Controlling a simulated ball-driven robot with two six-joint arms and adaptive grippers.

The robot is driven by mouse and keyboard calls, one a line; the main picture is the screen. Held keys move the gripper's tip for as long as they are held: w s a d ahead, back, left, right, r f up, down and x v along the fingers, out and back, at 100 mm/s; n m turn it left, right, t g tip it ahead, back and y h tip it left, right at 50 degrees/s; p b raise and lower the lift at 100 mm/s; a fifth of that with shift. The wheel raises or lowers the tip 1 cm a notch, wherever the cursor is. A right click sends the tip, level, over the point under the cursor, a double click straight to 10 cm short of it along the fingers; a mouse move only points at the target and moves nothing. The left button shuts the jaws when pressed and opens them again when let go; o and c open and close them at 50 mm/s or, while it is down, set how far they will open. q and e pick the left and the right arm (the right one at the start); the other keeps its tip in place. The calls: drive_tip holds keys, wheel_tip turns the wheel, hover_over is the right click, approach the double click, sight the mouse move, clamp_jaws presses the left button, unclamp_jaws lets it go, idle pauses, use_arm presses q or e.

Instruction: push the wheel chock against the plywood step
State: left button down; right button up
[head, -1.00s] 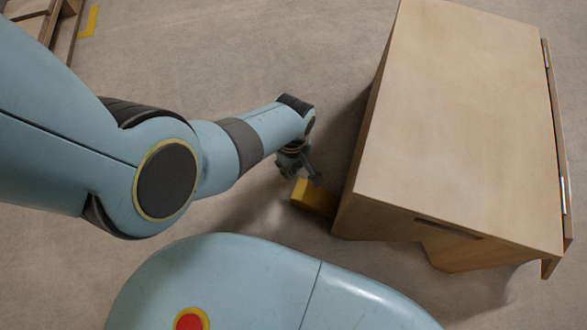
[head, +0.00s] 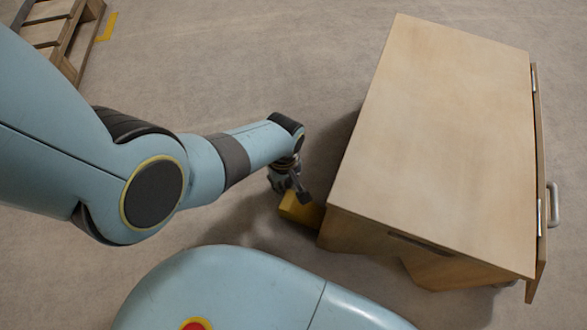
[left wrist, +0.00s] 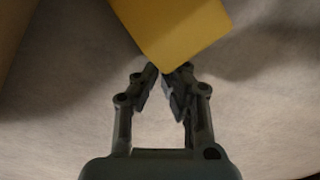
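The yellow wheel chock (head: 299,209) lies on the sandy floor at the near left corner of the plywood step (head: 430,130), a large pale wooden box. In the head view the chock's right end meets the step's edge; I cannot tell whether they touch. My left gripper (head: 303,197) points down at the chock's far side and partly covers it. In the left wrist view the chock (left wrist: 178,28) is just beyond the fingertips of my left gripper (left wrist: 162,76), which are drawn together with nothing visible between them. My right gripper is not in view.
A wooden pallet-like frame (head: 62,35) stands at the top left beside a yellow floor mark (head: 107,27). The step has a slot in its near side and a hinged panel with a metal handle (head: 552,205) at the right. The floor behind my arm is clear.

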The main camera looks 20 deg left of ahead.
use_arm(q)
drive_tip(key=shift+s+d+f, duration=0.1)
drive_tip(key=shift+s+d, duration=0.2)
drive_tip(key=shift+d, duration=0.2)
